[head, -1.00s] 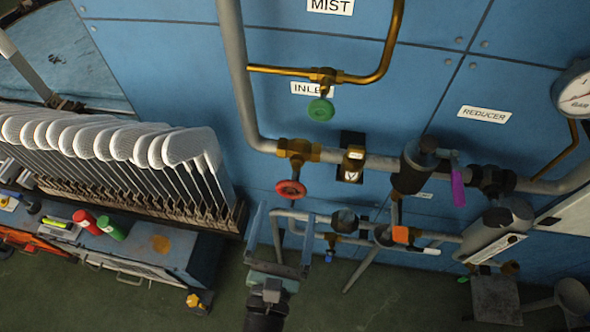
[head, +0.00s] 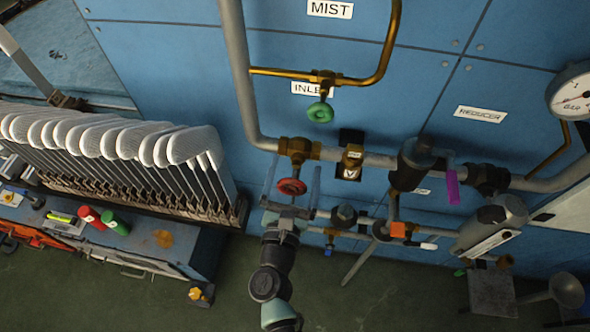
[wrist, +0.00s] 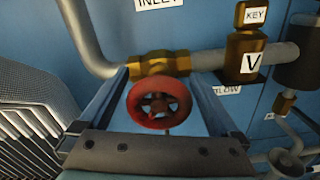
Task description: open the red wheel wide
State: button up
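The red wheel (head: 291,186) is a small round handwheel below a brass valve (head: 296,147) on the grey pipe, under the INLET label. In the wrist view the red wheel (wrist: 159,103) faces me in the middle, with the brass valve body (wrist: 159,65) behind it. My gripper (head: 292,178) is open, with one finger on each side of the wheel. In the wrist view my gripper (wrist: 158,100) shows its fingers wide apart, with gaps between them and the rim. Nothing is held.
A green wheel (head: 320,112) sits above on a thin brass pipe. A brass block marked V (head: 351,162) is close to the right. Grey pipes (head: 345,214) run near the gripper's right. White sock forms (head: 185,146) stand on a rack at the left.

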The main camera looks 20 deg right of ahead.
jog(key=c, duration=1.2)
jog(key=shift+o, duration=0.2)
jog(key=shift+n, duration=0.3)
jog(key=n, duration=0.3)
jog(key=shift+a+n+p, duration=0.1)
jog(key=shift+n+p, duration=0.2)
jog(key=shift+p, duration=0.05)
jog(key=n, duration=0.3)
jog(key=shift+n+p, duration=0.4)
jog(key=n+p, duration=0.1)
jog(key=n, duration=0.5)
jog(key=shift+w+a+f, duration=0.1)
jog(key=shift+f, duration=0.05)
jog(key=shift+p, duration=0.3)
jog(key=o, duration=1.3)
